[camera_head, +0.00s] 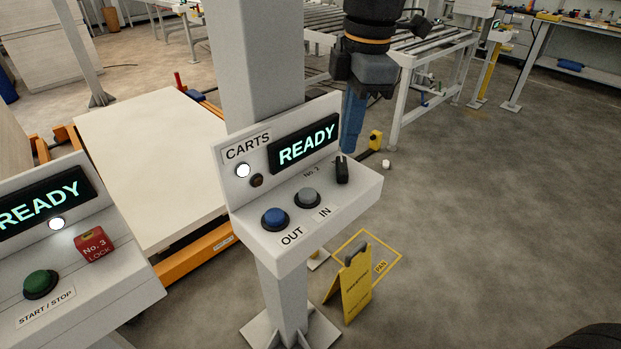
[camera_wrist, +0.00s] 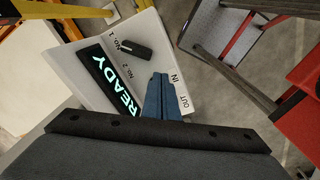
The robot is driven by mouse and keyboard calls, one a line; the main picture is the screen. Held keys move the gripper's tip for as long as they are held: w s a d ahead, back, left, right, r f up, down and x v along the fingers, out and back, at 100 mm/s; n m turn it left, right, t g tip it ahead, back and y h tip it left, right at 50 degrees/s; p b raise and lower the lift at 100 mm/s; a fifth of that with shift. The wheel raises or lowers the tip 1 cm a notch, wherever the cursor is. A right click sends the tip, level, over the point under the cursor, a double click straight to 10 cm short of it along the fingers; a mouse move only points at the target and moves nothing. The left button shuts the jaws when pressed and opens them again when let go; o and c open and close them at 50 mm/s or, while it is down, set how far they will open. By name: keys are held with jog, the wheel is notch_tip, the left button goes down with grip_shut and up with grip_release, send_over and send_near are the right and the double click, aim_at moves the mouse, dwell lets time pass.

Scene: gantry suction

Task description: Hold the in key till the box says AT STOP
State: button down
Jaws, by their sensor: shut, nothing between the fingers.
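The CARTS box (camera_head: 330,205) stands on a grey post, and its display (camera_head: 305,147) reads READY. The grey key (camera_head: 307,198) marked IN is right of the blue key (camera_head: 275,218) marked OUT. A black selector knob (camera_head: 342,170) is at the box's right end; it also shows in the wrist view (camera_wrist: 134,50). My gripper (camera_head: 348,150) is shut and empty, pointing down near the knob in the head view. In the wrist view my fingers (camera_wrist: 160,78) lie over the panel beside the IN label and hide the keys. I see no contact with the IN key.
A second box (camera_head: 90,260) at left also reads READY, with a green START/STOP button (camera_head: 40,284) and a red No. 3 LOCK block (camera_head: 94,244). A pale-topped cart (camera_head: 150,150) is behind. A yellow floor sign (camera_head: 355,285) stands below.

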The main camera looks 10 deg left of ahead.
aim_at(308, 193)
jog(key=s+a+r+n, duration=0.1)
jog(key=a+r+n, duration=0.4)
jog(key=n, duration=0.1)
jog(key=shift+s+r+n, duration=0.2)
jog(key=shift+s+n, duration=0.1)
jog(key=shift+s, duration=0.05)
jog(key=shift+a+f, duration=0.1)
jog(key=f+p, duration=0.1)
jog(key=f, duration=0.3)
jog(key=a+f+p, duration=0.1)
jog(key=f, duration=0.4)
jog(key=f+p, duration=0.1)
jog(key=f, duration=0.3)
jog(key=shift+s+a+f, duration=0.1)
jog(key=shift+a+f, duration=0.05)
jog(key=shift+f, duration=0.25)
jog(key=shift+f, duration=0.1)
